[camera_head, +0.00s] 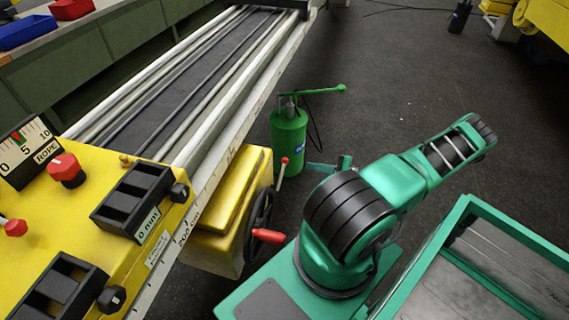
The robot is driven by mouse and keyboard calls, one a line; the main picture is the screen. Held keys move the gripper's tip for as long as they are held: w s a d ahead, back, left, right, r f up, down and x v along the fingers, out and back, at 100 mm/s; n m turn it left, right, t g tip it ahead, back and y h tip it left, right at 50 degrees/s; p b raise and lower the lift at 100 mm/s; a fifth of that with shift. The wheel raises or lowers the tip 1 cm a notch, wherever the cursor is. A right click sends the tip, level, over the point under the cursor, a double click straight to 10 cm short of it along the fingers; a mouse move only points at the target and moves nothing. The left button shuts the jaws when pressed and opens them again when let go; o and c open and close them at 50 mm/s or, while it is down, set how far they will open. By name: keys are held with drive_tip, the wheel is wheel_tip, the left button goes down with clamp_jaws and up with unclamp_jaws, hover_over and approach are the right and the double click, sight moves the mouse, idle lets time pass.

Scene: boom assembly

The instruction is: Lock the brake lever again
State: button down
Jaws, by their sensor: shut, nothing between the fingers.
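A thin pale lever with a red ball knob (282,172) stands beside the yellow housing, just above the black handwheel (257,228). It looks like the brake lever. It leans slightly, with the knob at the top; I cannot tell from this view whether it is locked. A small teal part that looks like the end of my gripper (322,168) shows just right of the lever, with a visible gap between them. The rest of my gripper is hidden behind my arm's large shoulder joint. It appears shut and holds nothing that I can see.
The handwheel has a red handle (268,236). A green hand pump (289,135) with a long handle stands on the floor behind the lever. The yellow control panel (148,190) and long rail bench (200,75) fill the left.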

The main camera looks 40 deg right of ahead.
sight(281, 174)
drive_tip(key=w+a+r, duration=0.1)
drive_tip(key=w+a, duration=0.4)
drive_tip(key=w, duration=0.2)
drive_tip(key=shift+a, duration=0.35)
idle(0.4)
